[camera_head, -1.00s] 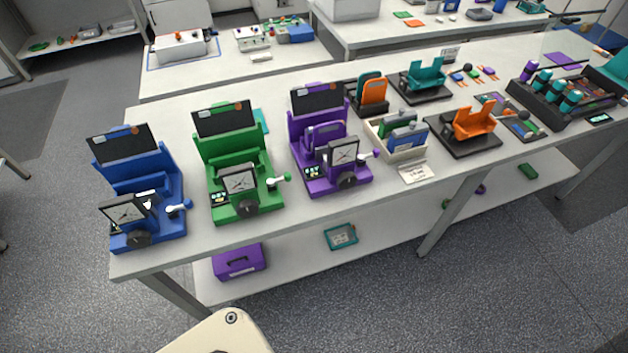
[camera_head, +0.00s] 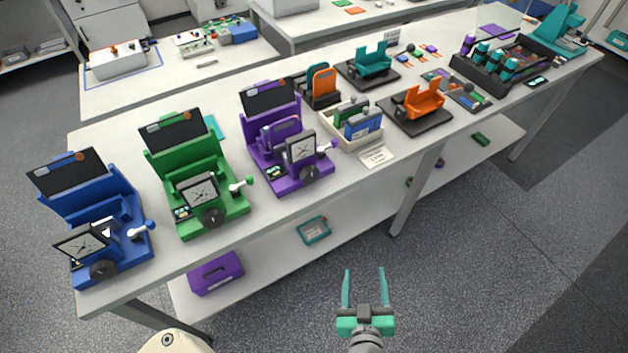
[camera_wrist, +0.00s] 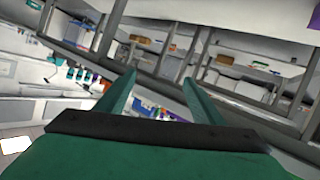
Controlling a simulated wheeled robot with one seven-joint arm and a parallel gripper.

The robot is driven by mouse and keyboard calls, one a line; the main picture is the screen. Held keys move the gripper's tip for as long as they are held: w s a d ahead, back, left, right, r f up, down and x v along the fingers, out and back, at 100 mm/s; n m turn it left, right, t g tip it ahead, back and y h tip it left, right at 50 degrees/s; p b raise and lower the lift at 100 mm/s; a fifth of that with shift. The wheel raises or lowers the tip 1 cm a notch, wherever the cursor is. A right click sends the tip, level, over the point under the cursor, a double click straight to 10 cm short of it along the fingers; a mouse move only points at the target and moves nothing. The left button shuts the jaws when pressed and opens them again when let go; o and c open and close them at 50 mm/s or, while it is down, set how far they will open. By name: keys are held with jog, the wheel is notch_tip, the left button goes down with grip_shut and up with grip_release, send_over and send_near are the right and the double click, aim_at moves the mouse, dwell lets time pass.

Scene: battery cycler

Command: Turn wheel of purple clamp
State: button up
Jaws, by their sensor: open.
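The purple clamp (camera_head: 262,159) stands on the white workbench between the green clamp and the tray of cells. Its black wheel (camera_head: 309,173) is low on its front, below a square dial (camera_head: 301,147). A lever with a purple knob (camera_head: 328,145) sticks out to the right of the dial. My gripper (camera_head: 363,270) is teal, open and empty. In the head view it shows in front of the bench, below and to the right of the purple clamp, well apart from it. In the wrist view its two fingers (camera_wrist: 157,92) are spread with nothing between them.
The green clamp (camera_head: 176,162) and the blue clamp (camera_head: 93,205) stand to the left on the workbench (camera_head: 255,215). A white tray (camera_head: 337,130) and a paper label (camera_head: 376,156) lie to the right. A lower shelf (camera_head: 270,262) holds a purple box (camera_head: 216,273) and a teal tray (camera_head: 314,230).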

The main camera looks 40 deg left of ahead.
jog(key=w+a+r+n+g+y, duration=0.2)
jog(key=w+a+r+n+y, duration=0.35)
jog(key=a+r, duration=0.2)
jog(key=n+g+y, duration=0.3)
jog(key=n+y, duration=0.1)
jog(key=n, duration=0.3)
send_near(312, 178)
jog(key=x, duration=0.8)
jog(key=shift+w+a, duration=0.1)
jog(key=shift+a, duration=0.15)
jog(key=c, duration=1)
